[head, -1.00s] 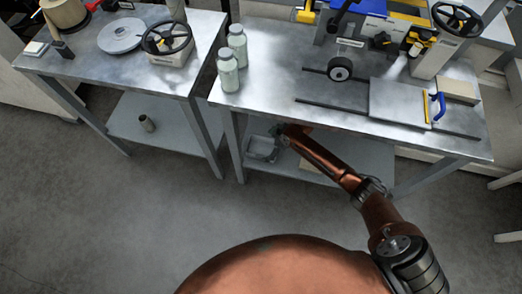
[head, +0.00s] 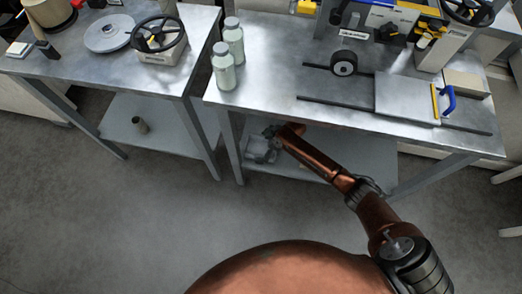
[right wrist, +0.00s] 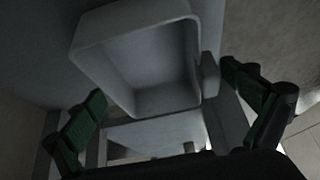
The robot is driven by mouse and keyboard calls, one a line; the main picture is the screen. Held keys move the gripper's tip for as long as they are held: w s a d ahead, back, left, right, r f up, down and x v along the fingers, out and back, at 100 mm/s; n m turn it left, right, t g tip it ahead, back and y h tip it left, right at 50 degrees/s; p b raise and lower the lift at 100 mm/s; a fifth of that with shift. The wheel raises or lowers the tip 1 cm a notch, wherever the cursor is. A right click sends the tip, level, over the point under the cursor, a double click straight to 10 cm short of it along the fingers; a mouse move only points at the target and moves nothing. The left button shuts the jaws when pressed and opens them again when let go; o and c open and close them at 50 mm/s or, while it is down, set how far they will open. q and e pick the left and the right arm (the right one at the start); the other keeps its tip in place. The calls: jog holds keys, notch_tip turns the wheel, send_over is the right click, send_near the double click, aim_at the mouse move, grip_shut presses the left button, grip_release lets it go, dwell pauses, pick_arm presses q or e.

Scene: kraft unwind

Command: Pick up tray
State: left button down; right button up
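A grey open tray (head: 258,150) sits on the lower shelf of the right workbench, near its left leg. In the right wrist view the tray (right wrist: 93,68) is a deep, rounded box with its hollow facing the camera and a small tab at its right side. My right gripper (head: 272,134) is at the tray, partly covering it in the head view. In the right wrist view its green-padded fingers (right wrist: 163,84) are spread wide, one at each side of the tray, with gaps visible. Contact is not seen. My left gripper is not in view.
The right workbench's tabletop (head: 285,85) overhangs the shelf (head: 305,168). Two pale bottles (head: 224,66) stand near its left front edge. The floor in front is clear.

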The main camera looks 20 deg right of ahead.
jog(key=c, duration=0.9)
jog(key=shift+c, duration=0.7)
jog(key=shift+r, duration=0.1)
jog(key=shift+c, duration=0.2)
